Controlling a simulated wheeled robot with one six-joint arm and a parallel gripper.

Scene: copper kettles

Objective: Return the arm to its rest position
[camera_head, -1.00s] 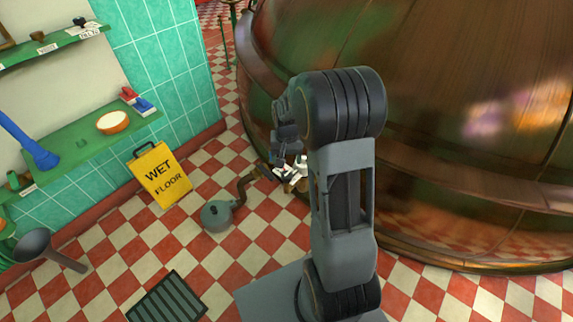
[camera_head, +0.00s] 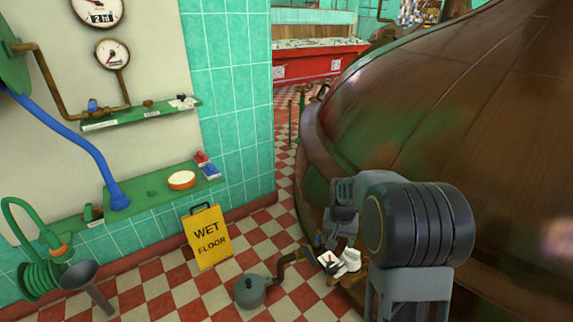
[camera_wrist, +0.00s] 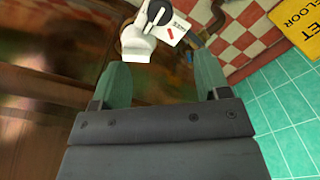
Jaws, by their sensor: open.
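My gripper (camera_wrist: 158,72) is open in the wrist view, with its two green fingers apart and nothing between them. Beyond the fingertips is a white fitting (camera_wrist: 136,42) with a black lever and a pale tag (camera_wrist: 173,28). In the head view my arm is folded at the lower right, and my gripper (camera_head: 340,228) hangs beside the copper kettle (camera_head: 440,110). The white fitting (camera_head: 350,259) and tag (camera_head: 329,262) show just below it. The gripper's fingertips are hard to make out in the head view.
A yellow wet floor sign (camera_head: 208,238) stands by the tiled wall. A grey-green can-like object (camera_head: 254,290) with a brown pipe (camera_head: 291,258) is near the fitting. A funnel (camera_head: 84,279) is at the lower left. Green shelves (camera_head: 150,200) line the wall.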

